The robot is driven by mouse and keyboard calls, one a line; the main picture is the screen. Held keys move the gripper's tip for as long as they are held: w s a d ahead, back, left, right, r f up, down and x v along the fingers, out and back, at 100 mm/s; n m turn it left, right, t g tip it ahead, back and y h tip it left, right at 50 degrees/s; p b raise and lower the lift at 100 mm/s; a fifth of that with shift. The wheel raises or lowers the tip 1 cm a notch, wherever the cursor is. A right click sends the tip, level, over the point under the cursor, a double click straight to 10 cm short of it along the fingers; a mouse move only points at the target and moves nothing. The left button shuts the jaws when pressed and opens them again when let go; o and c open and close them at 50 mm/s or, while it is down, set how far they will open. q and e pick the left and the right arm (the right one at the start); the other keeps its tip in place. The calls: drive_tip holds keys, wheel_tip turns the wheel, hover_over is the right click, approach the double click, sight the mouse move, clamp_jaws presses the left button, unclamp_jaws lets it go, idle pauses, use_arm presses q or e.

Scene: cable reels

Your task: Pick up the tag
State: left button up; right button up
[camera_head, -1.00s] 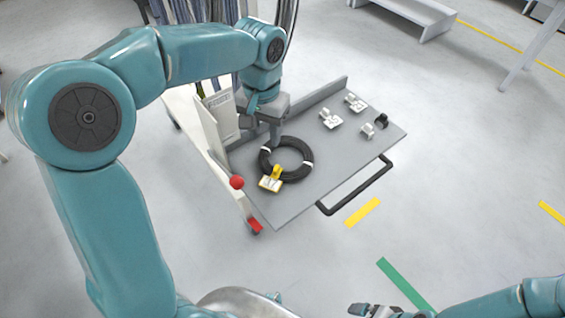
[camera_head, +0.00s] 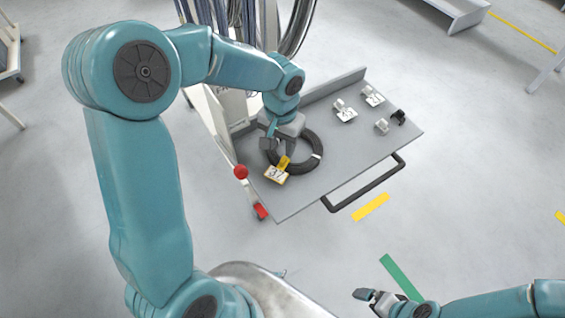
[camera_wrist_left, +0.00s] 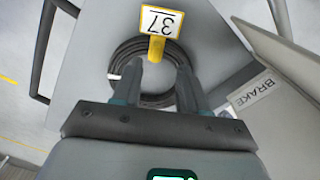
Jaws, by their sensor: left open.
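The tag (camera_head: 276,173) is a small white plate with a yellow border and the number 37, with a yellow strap (camera_head: 284,161) on the near-left part of a black cable coil (camera_head: 313,142). The coil lies flat on a grey cart top. In the left wrist view the tag (camera_wrist_left: 160,21) shows beyond the fingertips, with its yellow strap (camera_wrist_left: 156,48) near them. My left gripper (camera_head: 279,146) is open above the coil, its fingers (camera_wrist_left: 157,70) either side of the strap's line. Contact cannot be told. My right gripper (camera_head: 366,296) is at the bottom of the head view; its jaws are unclear.
The grey cart top (camera_head: 340,155) has a raised back edge and a black handle (camera_head: 365,186). Several small metal clips (camera_head: 345,111) sit at its far right. A BRAKE plate (camera_wrist_left: 256,91) stands beside my left gripper.

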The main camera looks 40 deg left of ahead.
sight(283, 160)
use_arm(q)
drive_tip(key=shift+s+d+f, duration=0.1)
drive_tip(key=shift+s+f, duration=0.1)
drive_tip(key=shift+s, duration=0.05)
drive_tip(key=f, duration=0.4)
drive_tip(key=shift+w+d+p, duration=0.15)
drive_tip(key=shift+d+p, duration=0.05)
drive_tip(key=shift+p, duration=0.1)
drive_tip(key=shift+w+f, duration=0.1)
drive_tip(key=shift+f, duration=0.3)
drive_tip(key=shift+s, duration=0.25)
drive_tip(key=shift+w, duration=0.2)
clamp_jaws()
drive_tip(key=shift+s, duration=0.1)
